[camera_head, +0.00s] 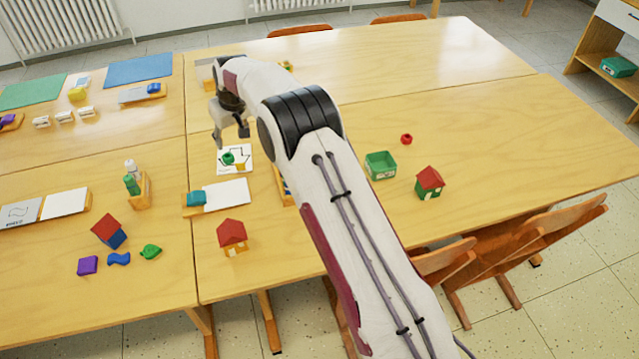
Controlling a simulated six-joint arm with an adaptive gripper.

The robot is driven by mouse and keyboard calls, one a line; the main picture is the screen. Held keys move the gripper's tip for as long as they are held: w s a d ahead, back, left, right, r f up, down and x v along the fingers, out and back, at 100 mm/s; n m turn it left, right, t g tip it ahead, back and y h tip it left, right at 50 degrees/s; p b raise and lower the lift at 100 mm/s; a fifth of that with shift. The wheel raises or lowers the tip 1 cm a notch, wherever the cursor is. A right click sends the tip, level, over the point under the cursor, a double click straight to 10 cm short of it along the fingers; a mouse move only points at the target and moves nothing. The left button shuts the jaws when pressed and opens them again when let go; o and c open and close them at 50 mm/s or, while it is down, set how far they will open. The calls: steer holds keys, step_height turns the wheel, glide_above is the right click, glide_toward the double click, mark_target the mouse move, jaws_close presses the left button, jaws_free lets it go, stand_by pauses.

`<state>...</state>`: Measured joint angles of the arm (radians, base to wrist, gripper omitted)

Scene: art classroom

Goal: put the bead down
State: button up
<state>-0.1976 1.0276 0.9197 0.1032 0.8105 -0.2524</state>
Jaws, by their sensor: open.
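A small green bead (228,158) rests on a white card (241,168) with a printed dark and yellow figure. My gripper (231,141) points down just above the card, its fingers apart on either side with nothing seen between them. The green bead is just below the fingertips; the exact gap is hard to tell. A red bead (406,139) lies alone on the table, right of my arm.
A green box (380,166) and a green house with a red roof (429,183) stand to the right. A red-roofed house (232,236) and a wooden tray with a white sheet (225,193) lie near the card. My arm hides part of the table (480,130).

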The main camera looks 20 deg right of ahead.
steer(key=shift+r, duration=0.1)
steer(key=s+d+r+m, duration=0.1)
steer(key=s+d+r, duration=0.3)
steer(key=s+r, duration=0.45)
steer(key=s+d+r+m, duration=0.1)
steer(key=s+d+r, duration=0.35)
steer(key=r, duration=0.75)
steer(key=s+d+r+t+h, duration=0.1)
steer(key=s+d+r, duration=0.15)
steer(key=s, duration=0.55)
steer(key=s+d+r, duration=0.2)
steer(key=s+r, duration=0.2)
steer(key=s, duration=0.4)
steer(key=s+d+f+m, duration=0.1)
steer(key=s+d+f, duration=0.1)
steer(key=s, duration=1)
steer(key=s+d+f+m, duration=0.1)
steer(key=s+d+f, duration=0.1)
steer(key=s, duration=1.1)
steer(key=shift+d+f+m+h, duration=0.15)
steer(key=shift+f+m+h, duration=0.2)
steer(key=shift+f, duration=0.25)
steer(key=shift+o, duration=0.9)
